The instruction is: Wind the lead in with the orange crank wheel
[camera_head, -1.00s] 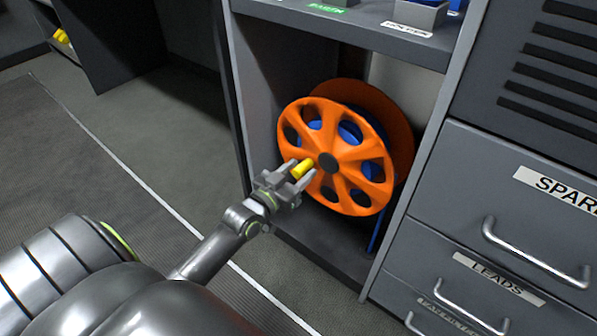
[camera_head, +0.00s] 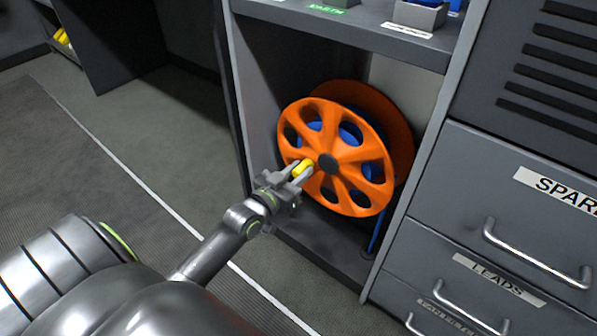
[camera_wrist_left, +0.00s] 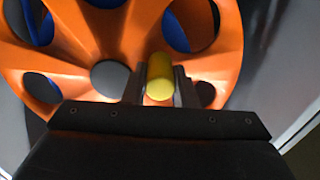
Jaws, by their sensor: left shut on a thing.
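The orange crank wheel (camera_head: 345,178) stands upright on its reel inside the open lower cubby of the cabinet; it fills much of the left wrist view (camera_wrist_left: 110,45). A yellow handle (camera_head: 303,168) sticks out from the wheel's face, left of the dark hub (camera_head: 328,164). My left gripper (camera_head: 297,175) is shut on this handle; in the left wrist view the handle (camera_wrist_left: 160,78) sits between the two fingers. The blue lead (camera_head: 376,228) shows behind the wheel and hangs down at its lower right. My right gripper is not in view.
Grey drawers (camera_head: 500,210) with metal bar handles stand to the right of the cubby. A shelf (camera_head: 375,32) with labels and a grey bin runs above the wheel. The cubby's left wall (camera_head: 238,110) is close to my left gripper. Open floor lies to the left.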

